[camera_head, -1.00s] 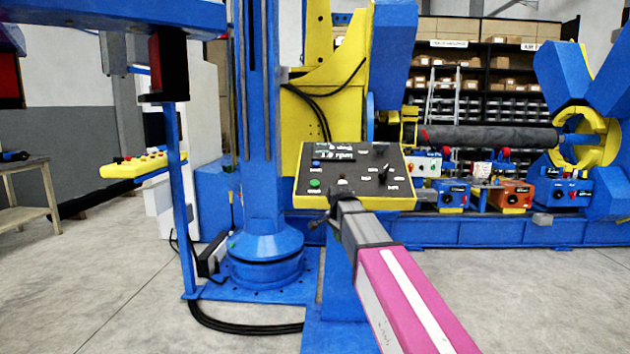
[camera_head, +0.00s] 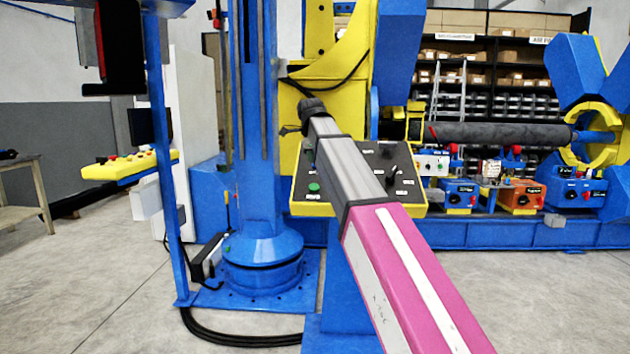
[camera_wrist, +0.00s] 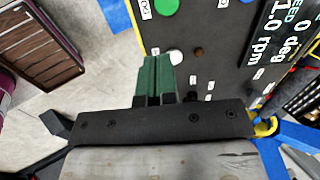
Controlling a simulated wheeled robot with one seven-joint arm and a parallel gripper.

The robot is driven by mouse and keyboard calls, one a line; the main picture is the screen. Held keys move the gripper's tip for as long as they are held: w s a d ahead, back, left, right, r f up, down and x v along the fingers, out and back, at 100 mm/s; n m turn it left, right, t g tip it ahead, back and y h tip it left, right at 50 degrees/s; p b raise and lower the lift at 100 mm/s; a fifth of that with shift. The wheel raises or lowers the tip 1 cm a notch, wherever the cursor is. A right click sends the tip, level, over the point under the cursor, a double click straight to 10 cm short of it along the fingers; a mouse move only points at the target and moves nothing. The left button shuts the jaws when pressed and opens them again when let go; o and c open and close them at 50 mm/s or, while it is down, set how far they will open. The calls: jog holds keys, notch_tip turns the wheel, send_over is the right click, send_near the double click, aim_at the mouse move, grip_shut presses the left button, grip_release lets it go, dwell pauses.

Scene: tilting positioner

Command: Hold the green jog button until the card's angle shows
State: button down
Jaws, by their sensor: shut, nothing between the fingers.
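The control panel (camera_head: 408,192) is a dark sloped board with a yellow edge, partly covered by my arm in the head view. Its green button (camera_head: 314,188) is at the lower left; a green button also shows at the top edge of the wrist view (camera_wrist: 166,6). The display (camera_wrist: 285,40) reads 0 deg and 1.0 rpm in the wrist view; my arm hides it in the head view. My gripper (camera_wrist: 157,62) is shut and empty, its green fingertips over the panel near a white button (camera_wrist: 177,57), apart from the green button. I cannot make out a card.
A brown knob (camera_wrist: 198,52) is beside the white button. A blue column (camera_head: 262,200) rises left of the panel. Open concrete floor (camera_head: 90,290) lies at the front left.

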aim_at(315, 188)
jog(key=shift+w+r, duration=0.3)
jog(key=shift+w, duration=0.15)
jog(key=shift+f, duration=0.1)
jog(key=x, duration=1.4)
jog(key=shift+w+f, duration=0.25)
jog(key=shift+f, duration=0.1)
jog(key=shift+w+f, duration=0.1)
jog(key=shift+f, duration=0.5)
dwell(5.1)
